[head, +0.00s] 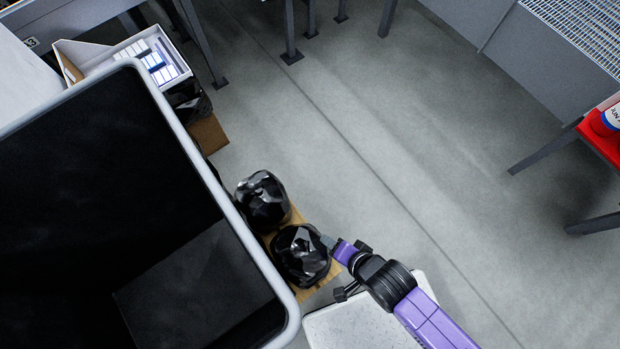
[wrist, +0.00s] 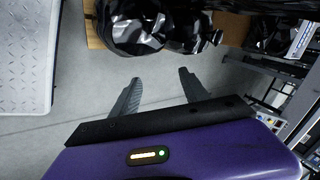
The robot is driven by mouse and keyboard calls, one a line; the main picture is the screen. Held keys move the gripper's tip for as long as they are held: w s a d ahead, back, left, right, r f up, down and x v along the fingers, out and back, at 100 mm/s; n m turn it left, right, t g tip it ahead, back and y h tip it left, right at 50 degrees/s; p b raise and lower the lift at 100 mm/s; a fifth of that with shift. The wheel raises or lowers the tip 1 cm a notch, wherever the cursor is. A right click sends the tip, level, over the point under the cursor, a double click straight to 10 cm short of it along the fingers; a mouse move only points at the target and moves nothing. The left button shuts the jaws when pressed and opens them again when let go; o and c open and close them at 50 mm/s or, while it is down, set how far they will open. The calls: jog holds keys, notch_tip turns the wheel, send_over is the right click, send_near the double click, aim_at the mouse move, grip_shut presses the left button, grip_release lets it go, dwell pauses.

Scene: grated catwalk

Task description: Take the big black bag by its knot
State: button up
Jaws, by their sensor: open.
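Two shiny black bags stand side by side on a tan board (head: 322,276) in the head view. The nearer bag (head: 301,262) is beside my gripper (head: 330,243), and the other bag (head: 263,200) is just behind it. I cannot tell for sure which one is the big bag. In the wrist view my gripper (wrist: 158,90) is open, with nothing between its fingers but grey floor. A black bag (wrist: 135,28) is beyond the fingertips there, apart from them, with a second bag (wrist: 197,38) to its right. No knot can be made out clearly.
A large black container with a grey rim (head: 225,190) stands close left of the bags. Another dark bag (head: 187,100) and a white box (head: 150,55) are behind. A red stool (head: 598,140) is at right. The grey floor (head: 400,130) between is clear.

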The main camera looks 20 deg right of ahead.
aim_at(300, 248)
jog(key=w+a+f+m+g, duration=0.1)
jog(key=a+f+m, duration=0.1)
jog(key=w+a+f+m+g+h, duration=0.1)
jog(key=w+a+f+m+g, duration=0.1)
jog(key=a, duration=0.1)
jog(key=w+a+f+m+g, duration=0.1)
jog(key=a+f+m+g, duration=0.1)
jog(key=a, duration=0.1)
jog(key=shift+w+f+m+h+b, duration=0.2)
jog(key=shift+w+m+h+b, duration=0.1)
jog(key=shift+w+b, duration=0.05)
jog(key=shift+a+m+g, duration=0.3)
jog(key=shift+a+m, duration=0.1)
jog(key=shift+a, duration=0.1)
jog(key=shift+w+a, duration=0.1)
notch_tip(300, 248, down, 8)
jog(key=shift+r+b, duration=0.2)
jog(key=shift+b, duration=0.75)
grip_shut()
